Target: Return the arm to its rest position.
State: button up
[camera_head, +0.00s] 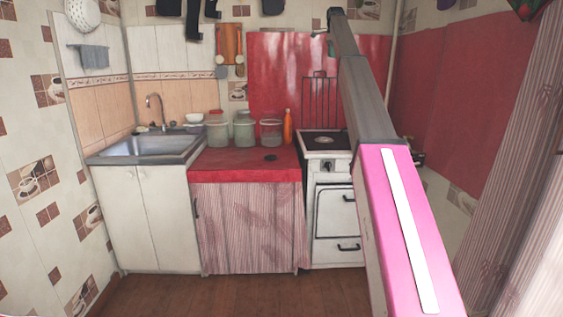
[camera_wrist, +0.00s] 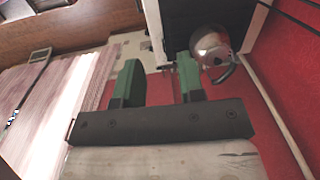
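My gripper (camera_wrist: 159,80) shows in the wrist view as two green fingers on a dark bar. The fingers stand well apart, and nothing is seen between them. In the head view my arm (camera_head: 405,220) rises from the lower right, pink near the camera and grey farther up, to the top middle of the picture. It passes in front of the stove and the red wall panel. My gripper cannot be made out clearly in the head view.
A red-topped counter (camera_head: 230,160) holds several jars and an orange bottle (camera_head: 287,127). A sink (camera_head: 150,146) is on the left, a white stove (camera_head: 332,210) on the right. A shiny round metal object (camera_wrist: 211,45) appears beyond the right finger. The wooden floor (camera_head: 230,295) in front is clear.

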jog(key=s+a+f+n, duration=0.1)
jog(key=s+f+n, duration=0.2)
jog(key=s+f, duration=0.85)
jog(key=s+a+f+n, duration=0.1)
jog(key=s+f+n, duration=0.1)
jog(key=f, duration=1.9)
jog(key=s+a+f+n, duration=0.1)
jog(key=s+f+n, duration=0.4)
jog(key=f, duration=1.2)
jog(key=s+a+f+n, duration=0.2)
jog(key=s+f, duration=1.6)
jog(key=s, duration=0.2)
jog(key=s+f+n, duration=0.1)
jog(key=s+f, duration=0.2)
jog(key=s, duration=0.5)
jog(key=s+f+n, duration=0.2)
jog(key=s+f, duration=0.2)
jog(key=s, duration=0.4)
jog(key=s+a+f+n, duration=0.1)
jog(key=s+f+n, duration=0.1)
jog(key=s, duration=0.5)
jog(key=shift+s+f+g, duration=0.3)
jog(key=shift+s+f, duration=0.1)
jog(key=shift+f, duration=0.45)
